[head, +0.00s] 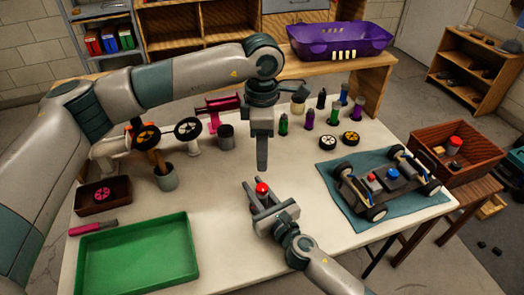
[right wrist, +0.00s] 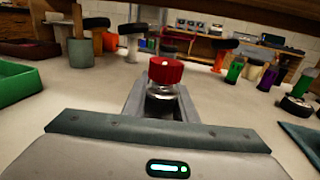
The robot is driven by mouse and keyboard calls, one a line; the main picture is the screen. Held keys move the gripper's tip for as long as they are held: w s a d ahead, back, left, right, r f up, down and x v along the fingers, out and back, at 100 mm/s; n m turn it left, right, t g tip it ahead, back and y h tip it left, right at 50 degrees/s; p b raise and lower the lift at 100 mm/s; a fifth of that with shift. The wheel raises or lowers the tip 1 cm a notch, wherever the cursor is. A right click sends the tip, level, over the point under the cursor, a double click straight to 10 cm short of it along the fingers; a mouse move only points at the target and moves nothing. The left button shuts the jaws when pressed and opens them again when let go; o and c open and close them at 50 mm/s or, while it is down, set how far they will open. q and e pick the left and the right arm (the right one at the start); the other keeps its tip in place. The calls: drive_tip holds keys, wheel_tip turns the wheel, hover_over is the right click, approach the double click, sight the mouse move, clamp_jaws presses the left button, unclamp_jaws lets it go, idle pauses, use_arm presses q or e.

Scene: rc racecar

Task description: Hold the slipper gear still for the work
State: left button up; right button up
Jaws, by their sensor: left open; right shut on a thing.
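The slipper gear (head: 262,188), as I read it, is a small part with a red ribbed top. In the right wrist view the red top (right wrist: 166,70) sits on a shiny metal body. My right gripper (head: 264,196) is shut around that body, low over the middle of the white table; the red top stands upright above the fingers. Whether the part touches the table is hidden. My left gripper (head: 262,155) is open and empty, pointing down just behind and above the part, apart from it. Its fingers overlap in the head view.
A green tray (head: 138,252) lies at front left and a brown box (head: 104,203) behind it. An RC car chassis (head: 384,184) rests on a blue-green mat (head: 425,204) at right. Bottles, wheels and stands line the table's back. The table around my right gripper is clear.

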drive_tip(key=o, duration=1.2)
drive_tip(key=shift+s, duration=0.1)
drive_tip(key=v, duration=1.1)
drive_tip(key=shift+s+d, duration=0.25)
drive_tip(key=shift+s, duration=0.1)
